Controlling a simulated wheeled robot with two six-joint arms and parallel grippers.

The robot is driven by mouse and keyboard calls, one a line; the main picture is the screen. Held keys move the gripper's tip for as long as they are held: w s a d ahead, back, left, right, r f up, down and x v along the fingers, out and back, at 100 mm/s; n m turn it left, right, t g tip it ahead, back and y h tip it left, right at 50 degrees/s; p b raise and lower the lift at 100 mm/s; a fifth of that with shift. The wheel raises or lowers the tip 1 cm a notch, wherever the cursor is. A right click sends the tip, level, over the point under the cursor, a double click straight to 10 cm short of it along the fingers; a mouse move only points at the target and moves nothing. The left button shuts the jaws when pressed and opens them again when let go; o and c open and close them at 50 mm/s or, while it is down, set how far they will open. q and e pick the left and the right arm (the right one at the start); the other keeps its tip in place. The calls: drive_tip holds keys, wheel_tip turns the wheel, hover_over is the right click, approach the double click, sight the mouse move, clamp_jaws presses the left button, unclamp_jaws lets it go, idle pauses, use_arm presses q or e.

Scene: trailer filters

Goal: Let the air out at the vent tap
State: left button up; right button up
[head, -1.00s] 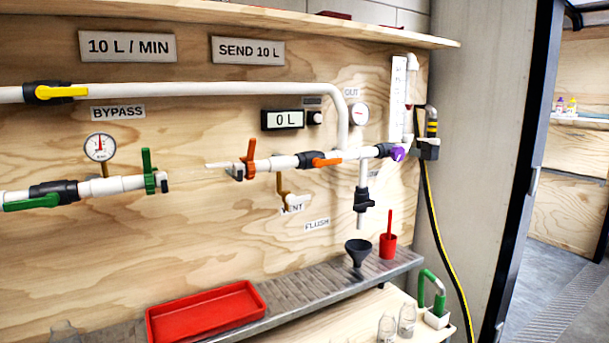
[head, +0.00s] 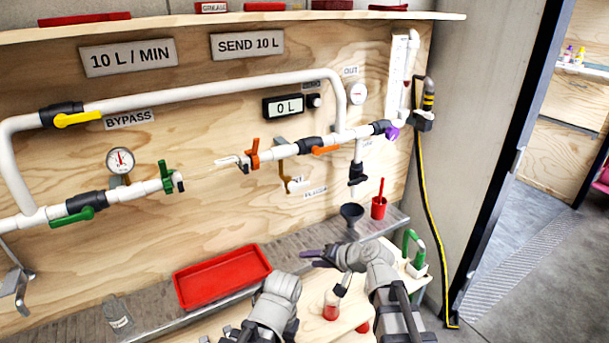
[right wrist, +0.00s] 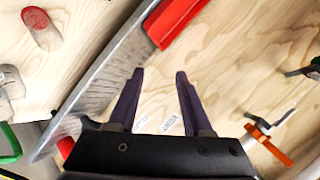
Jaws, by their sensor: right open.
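The vent tap (head: 284,176) is a small brass-coloured tap hanging below the white pipe, beside the orange valves. A grey arm link of mine shows at bottom centre, but no left gripper.
An orange lever (head: 324,150) and orange clamp (head: 252,154) sit on the pipe above the tap.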

drive_tip(key=w+a+r+m+t+y, duration=0.1)
drive_tip(key=w+r+m+t+y, duration=0.2)
drive_tip(key=w+r, duration=0.35)
drive_tip(key=m+t+h, duration=0.2)
drive_tip(key=m+t, duration=0.3)
drive_tip(key=m, duration=0.1)
approach(305, 185)
drive_tip(key=x, duration=0.3)
drive_tip(key=shift+x, duration=3.8)
drive_tip(key=shift+d, duration=0.1)
clamp_jaws()
